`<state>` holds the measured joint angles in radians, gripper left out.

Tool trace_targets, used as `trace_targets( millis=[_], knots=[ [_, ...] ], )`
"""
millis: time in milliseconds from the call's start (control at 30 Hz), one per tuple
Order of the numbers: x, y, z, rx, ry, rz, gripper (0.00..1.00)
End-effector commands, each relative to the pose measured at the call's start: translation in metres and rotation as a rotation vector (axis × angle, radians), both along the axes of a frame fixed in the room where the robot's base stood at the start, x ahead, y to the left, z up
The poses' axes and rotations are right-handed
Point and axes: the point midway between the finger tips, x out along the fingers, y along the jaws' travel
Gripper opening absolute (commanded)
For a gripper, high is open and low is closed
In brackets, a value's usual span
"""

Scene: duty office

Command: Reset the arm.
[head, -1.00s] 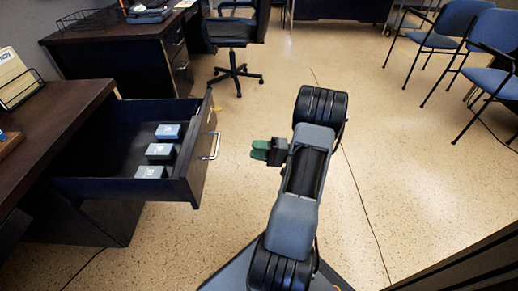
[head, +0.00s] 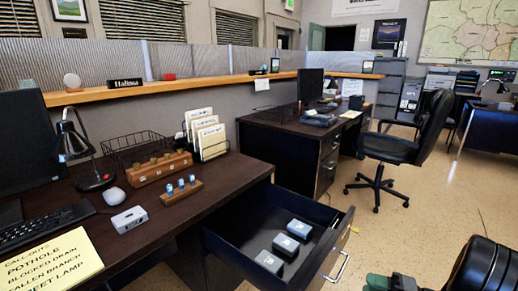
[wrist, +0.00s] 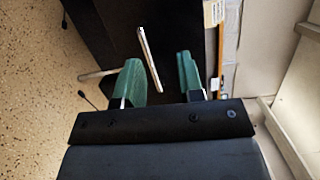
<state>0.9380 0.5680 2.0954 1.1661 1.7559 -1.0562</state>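My arm shows at the lower right of the head view, with part of my gripper (head: 388,283) at the bottom edge. In the wrist view my gripper (wrist: 160,76) has its two green fingers spread apart, with nothing held between them. A silver bar handle (wrist: 150,58) shows beyond the fingers against a dark surface. In the head view the desk drawer (head: 318,262) stands open, and its handle (head: 338,267) is left of my gripper, apart from it.
Several small grey boxes (head: 286,246) lie in the drawer. The desk (head: 160,215) holds a lamp (head: 92,150), a file rack (head: 207,133) and a wooden stamp holder (head: 182,192). An office chair (head: 400,140) stands behind on open floor (head: 400,215).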

Motion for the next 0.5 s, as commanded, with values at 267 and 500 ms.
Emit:
trace_targets(
  millis=[267,500],
  knots=[
    [-0.029,0.109,0.153,-0.513,0.326,0.401,0.35],
    [-0.062,0.143,0.254,-1.056,0.379,0.461,0.35]
  ],
)
